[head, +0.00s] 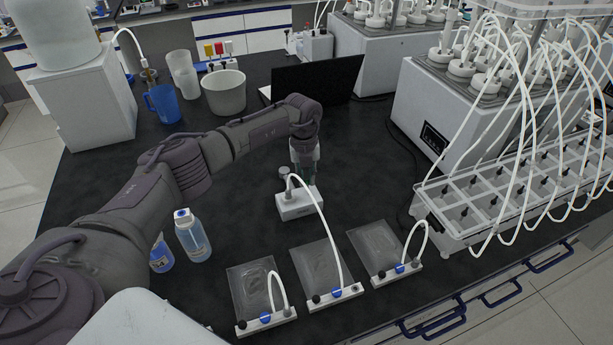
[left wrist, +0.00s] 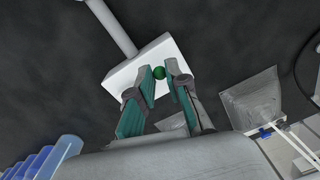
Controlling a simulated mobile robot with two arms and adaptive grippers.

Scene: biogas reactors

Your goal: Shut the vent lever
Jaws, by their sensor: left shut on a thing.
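A small white box (head: 299,206) stands on the black bench, with a white tube arching from it toward the middle bag. My left gripper (head: 305,178) points down over this box from behind. In the left wrist view the box (left wrist: 122,77) lies under my gripper (left wrist: 163,72). The rest of the lever is hidden. In the head view the fingers hide the knob. My right gripper does not show.
Three clear bags (head: 323,264) with white valve bars lie along the front edge. A bottle (head: 192,238) stands left, under my arm. A blue jug (head: 163,104) and grey tub (head: 224,94) stand behind. A white reactor unit with many tubes (head: 450,112) fills the right.

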